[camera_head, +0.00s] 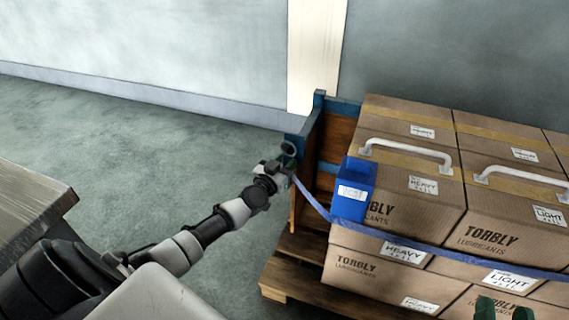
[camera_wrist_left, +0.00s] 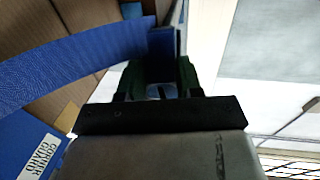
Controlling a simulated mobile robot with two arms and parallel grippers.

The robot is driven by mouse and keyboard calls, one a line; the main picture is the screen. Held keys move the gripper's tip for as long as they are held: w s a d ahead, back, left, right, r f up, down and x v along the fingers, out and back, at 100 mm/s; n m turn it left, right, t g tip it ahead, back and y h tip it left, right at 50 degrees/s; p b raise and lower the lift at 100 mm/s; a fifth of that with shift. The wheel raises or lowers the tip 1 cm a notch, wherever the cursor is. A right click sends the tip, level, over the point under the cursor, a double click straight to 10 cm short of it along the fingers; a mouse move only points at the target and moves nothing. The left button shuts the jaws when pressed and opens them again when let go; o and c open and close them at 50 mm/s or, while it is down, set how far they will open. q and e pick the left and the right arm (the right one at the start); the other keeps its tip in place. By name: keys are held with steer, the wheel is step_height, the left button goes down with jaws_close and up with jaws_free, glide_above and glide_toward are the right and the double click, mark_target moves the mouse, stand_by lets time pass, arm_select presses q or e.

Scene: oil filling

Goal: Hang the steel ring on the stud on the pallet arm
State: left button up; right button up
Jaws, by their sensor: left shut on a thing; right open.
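The steel ring (camera_head: 289,148) shows as a thin grey loop at the tips of my left gripper (camera_head: 287,162), which is shut on it beside the pallet arm (camera_head: 311,132). A blue strap (camera_head: 312,200) runs from beside the gripper across the cartons. In the left wrist view the strap (camera_wrist_left: 80,62) comes in from the left to the front of the green fingers (camera_wrist_left: 160,82); the ring is mostly hidden there. I cannot make out the stud. My right gripper (camera_head: 503,309) shows only as two green fingertips, open, at the bottom right.
Stacked cartons (camera_head: 420,205) with white handles stand on a wooden pallet (camera_head: 310,275). A blue corner guard (camera_head: 353,190) sits on the near carton edge under the strap. A table (camera_head: 28,205) is at the left. The floor (camera_head: 130,150) between is clear.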

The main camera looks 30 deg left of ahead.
arm_select(q)
steer(key=o, duration=0.9)
steer(key=shift+o, duration=0.2)
steer(key=shift+s, duration=0.15)
steer(key=s+p, duration=0.3)
steer(key=s, duration=0.7)
steer(key=shift+s+d, duration=0.25)
arm_select(e)
steer(key=s+d+f+g+h, duration=0.2)
steer(key=s+d+f+g, duration=0.1)
steer(key=f+g, duration=0.5)
steer(key=shift+s+f+g+h, duration=0.3)
steer(key=shift+s+f+h, duration=0.15)
steer(key=shift+s, duration=0.2)
